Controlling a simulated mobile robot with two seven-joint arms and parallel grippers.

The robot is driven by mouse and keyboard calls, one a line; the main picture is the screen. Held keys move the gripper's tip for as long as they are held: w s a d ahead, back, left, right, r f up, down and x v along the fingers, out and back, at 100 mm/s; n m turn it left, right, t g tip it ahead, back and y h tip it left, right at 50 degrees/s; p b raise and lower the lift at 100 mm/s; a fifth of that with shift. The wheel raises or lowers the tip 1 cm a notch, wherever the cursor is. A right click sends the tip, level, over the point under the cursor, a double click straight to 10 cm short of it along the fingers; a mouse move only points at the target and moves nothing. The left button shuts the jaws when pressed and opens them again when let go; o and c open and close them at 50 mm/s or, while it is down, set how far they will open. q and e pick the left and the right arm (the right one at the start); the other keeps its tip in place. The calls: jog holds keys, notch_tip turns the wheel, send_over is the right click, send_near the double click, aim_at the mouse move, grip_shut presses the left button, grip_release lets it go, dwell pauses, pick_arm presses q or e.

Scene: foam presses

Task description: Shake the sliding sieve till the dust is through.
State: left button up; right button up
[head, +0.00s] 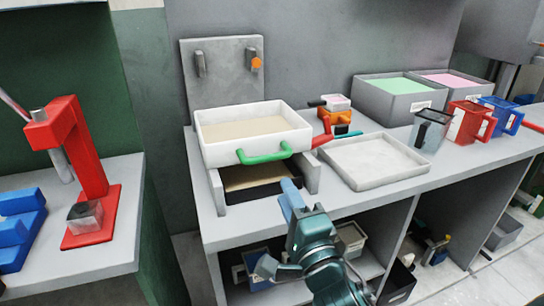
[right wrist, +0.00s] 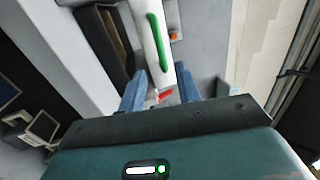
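The sliding sieve (head: 300,133) is a white box with a tan mesh or layer of dust inside, in the head view. Its green handle (head: 263,155) is on the front wall. It sits on a grey frame (head: 313,172) with a dark opening and a tan surface below. My right gripper (head: 291,192) is in front of and below the handle. In the right wrist view its blue fingers (right wrist: 160,92) are apart with nothing gripped between them, and the green handle (right wrist: 153,38) lies ahead of them, apart. My left gripper is not in view.
A shallow white tray (head: 372,163) stands right of the sieve, with an orange item (head: 335,118) behind it. Grey bins (head: 392,105), a grey jug (head: 430,130), a red jug (head: 466,122) and a blue jug (head: 503,115) stand farther right. A red press (head: 80,160) stands on the left bench.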

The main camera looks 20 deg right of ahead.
aim_at(269, 160)
jog(key=w, duration=0.3)
jog(key=w+r+p, duration=0.1)
jog(key=w, duration=0.3)
jog(key=w+r, duration=0.1)
jog(key=w, duration=0.3)
jog(key=shift+w+a+r+p, duration=0.1)
jog(key=shift+a+r+p, duration=0.1)
jog(key=shift+p, duration=0.1)
grip_shut()
